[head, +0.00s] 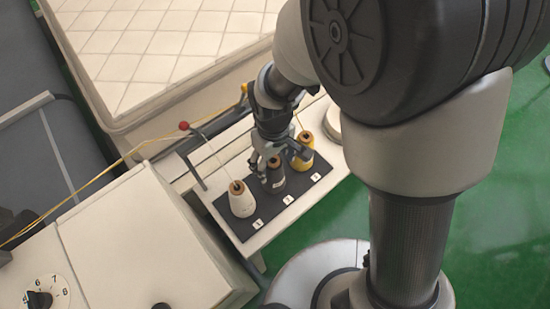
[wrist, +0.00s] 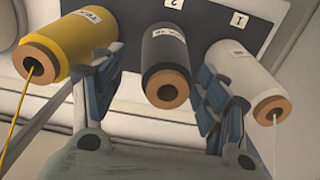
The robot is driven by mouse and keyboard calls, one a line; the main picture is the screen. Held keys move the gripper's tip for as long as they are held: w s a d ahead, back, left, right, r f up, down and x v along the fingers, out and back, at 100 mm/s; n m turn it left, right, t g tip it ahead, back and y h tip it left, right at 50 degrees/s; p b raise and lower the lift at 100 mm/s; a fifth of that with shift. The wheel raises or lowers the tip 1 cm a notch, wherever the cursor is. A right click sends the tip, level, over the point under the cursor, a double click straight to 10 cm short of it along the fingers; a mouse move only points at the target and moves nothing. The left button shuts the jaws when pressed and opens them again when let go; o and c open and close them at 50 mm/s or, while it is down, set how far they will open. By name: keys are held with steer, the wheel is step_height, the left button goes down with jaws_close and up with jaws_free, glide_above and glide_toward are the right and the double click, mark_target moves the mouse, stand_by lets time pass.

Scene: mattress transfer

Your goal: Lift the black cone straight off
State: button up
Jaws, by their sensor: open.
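The black cone (head: 275,181) stands on a dark mat (head: 272,211), between a white cone (head: 241,201) and a yellow cone (head: 302,156). My gripper (head: 267,168) is above and around it and hides part of it in the head view. In the wrist view the black cone (wrist: 165,52), with its brown tip, shows between the two fingers of my gripper (wrist: 155,72). The fingers are open, with a visible gap on each side of the cone. The right finger is close to the cone's side.
In the wrist view, the yellow cone (wrist: 75,45) is left, partly behind a finger, and the white cone (wrist: 252,80) right. Yarns run from both. A rail with a red knob (head: 184,126) stands near the bench. A mattress (head: 160,50) lies behind, a cream cabinet (head: 130,240) at left.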

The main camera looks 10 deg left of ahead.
steer(key=f, duration=0.1)
steer(key=f+b, duration=0.1)
steer(key=f, duration=0.1)
steer(key=f+b, duration=0.1)
steer(key=f, duration=0.1)
steer(key=shift+s+a+f, duration=0.1)
steer(key=shift+s, duration=0.15)
steer(key=shift+c, duration=0.3)
steer(key=c, duration=1.3)
step_height(320, 180, up, 20)
steer(key=p, duration=0.6)
